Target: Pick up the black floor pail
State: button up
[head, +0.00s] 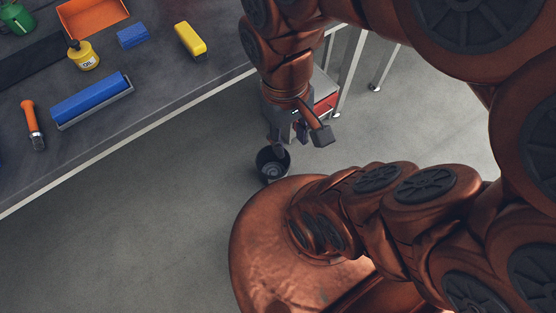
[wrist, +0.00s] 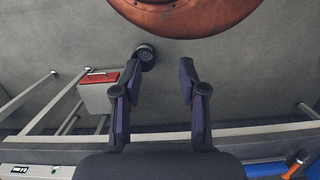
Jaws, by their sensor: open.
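The black floor pail (head: 271,166) stands upright on the grey floor, below the table edge and close to my round copper base. In the head view my gripper (head: 300,140) is above the floor, just up and to the right of the pail, with its fingers spread. In the wrist view the pail (wrist: 146,53) is small and beyond the left fingertip, partly hidden behind it. My gripper (wrist: 160,72) is open and nothing is between its fingers. It is apart from the pail.
A dark workbench (head: 165,88) holds a blue block (head: 92,101), an orange-handled tool (head: 33,124), a yellow bottle (head: 83,56), a yellow block (head: 190,40) and an orange tray (head: 92,17). A grey box with a red top (wrist: 98,92) and metal legs stand near the pail. Floor left of the pail is clear.

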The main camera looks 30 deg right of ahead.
aim_at(270, 168)
jog(key=z, duration=0.1)
jog(key=k, duration=0.9)
jog(key=u, duration=0.3)
jog(key=i, duration=0.5)
jog(key=u, duration=0.05)
